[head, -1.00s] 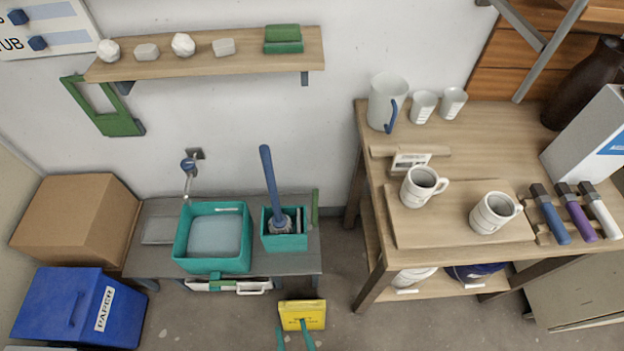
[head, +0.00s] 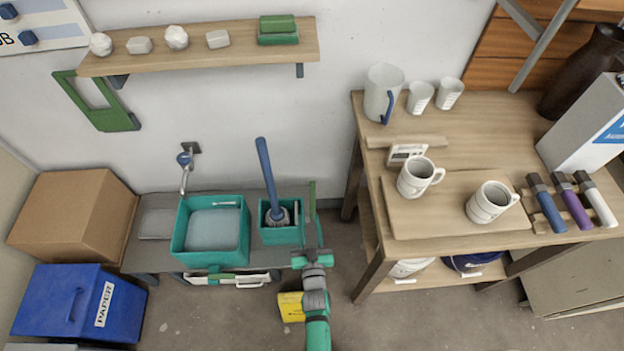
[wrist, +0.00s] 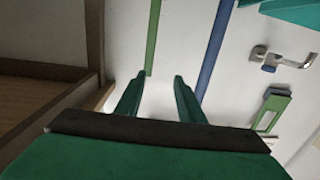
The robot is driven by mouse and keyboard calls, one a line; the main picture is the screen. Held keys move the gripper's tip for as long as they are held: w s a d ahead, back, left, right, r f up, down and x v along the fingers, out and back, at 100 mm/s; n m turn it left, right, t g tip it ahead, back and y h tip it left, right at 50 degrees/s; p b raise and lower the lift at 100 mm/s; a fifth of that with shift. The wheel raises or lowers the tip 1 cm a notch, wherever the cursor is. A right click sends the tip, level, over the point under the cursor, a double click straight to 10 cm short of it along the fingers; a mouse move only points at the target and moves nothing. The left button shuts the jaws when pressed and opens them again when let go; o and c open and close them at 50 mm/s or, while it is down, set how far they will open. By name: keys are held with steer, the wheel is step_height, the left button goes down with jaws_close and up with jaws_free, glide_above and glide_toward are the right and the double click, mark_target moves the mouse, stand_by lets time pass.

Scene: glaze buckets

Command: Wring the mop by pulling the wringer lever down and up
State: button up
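The mop has a blue handle (head: 267,175) and a grey head (head: 277,214) that sits in a small teal wringer bucket (head: 282,236). The green wringer lever (head: 312,198) stands upright at the bucket's right side. My gripper (head: 312,242) is in front of the lever, to the right of the bucket. In the wrist view my gripper (wrist: 158,80) is open, with nothing clearly held. The lever (wrist: 152,35) shows beyond the fingertips, nearer the left one; whether it lies between them I cannot tell. The mop handle (wrist: 215,60) slants at the right.
A teal water tub (head: 210,258) stands left of the wringer bucket on a low grey bench (head: 145,258). A yellow sign (head: 290,307) is on the floor beside my arm. A wooden table (head: 465,130) with mugs stands to the right. A shelf (head: 200,60) hangs above.

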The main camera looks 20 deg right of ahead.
mark_target(313, 191)
steer(key=shift+h, duration=0.4)
steer(key=w+d, duration=0.1)
steer(key=w, duration=0.1)
steer(key=w+d, duration=0.1)
steer(key=w, duration=0.1)
steer(key=w+d, duration=0.2)
steer(key=shift+r, duration=0.15)
steer(key=x, duration=1)
steer(key=shift+w, duration=0.3)
jaws_close()
